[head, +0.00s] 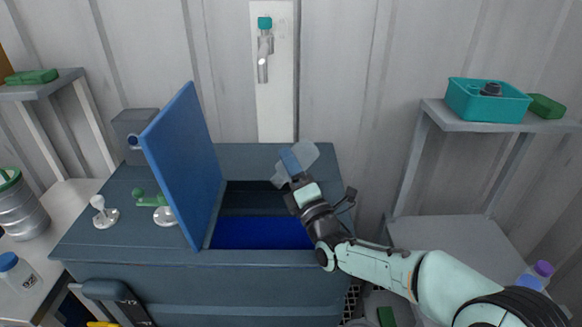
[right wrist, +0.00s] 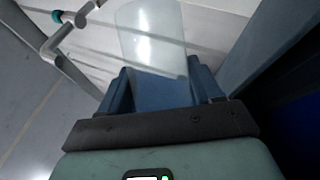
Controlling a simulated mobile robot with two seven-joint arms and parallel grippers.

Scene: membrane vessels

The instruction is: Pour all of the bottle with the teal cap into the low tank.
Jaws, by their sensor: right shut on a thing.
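My right gripper (head: 290,163) is shut on a clear, translucent bottle (head: 303,158), held tilted above the right rear of the low tank's opening. The bottle also shows in the right wrist view (right wrist: 150,38), between the blue fingers. No teal cap shows on it, and I cannot tell its contents. The low tank (head: 130,238) is a dark blue-grey chest with deep blue liquid (head: 260,232) inside. Its blue lid (head: 183,165) stands open at the left of the opening. No stream from the bottle is visible. My left gripper is not in view.
Bottles with purple and blue caps (head: 536,274) stand at right. A blue-capped bottle (head: 17,272) stands at left. A teal bin (head: 488,102) sits on the right shelf.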

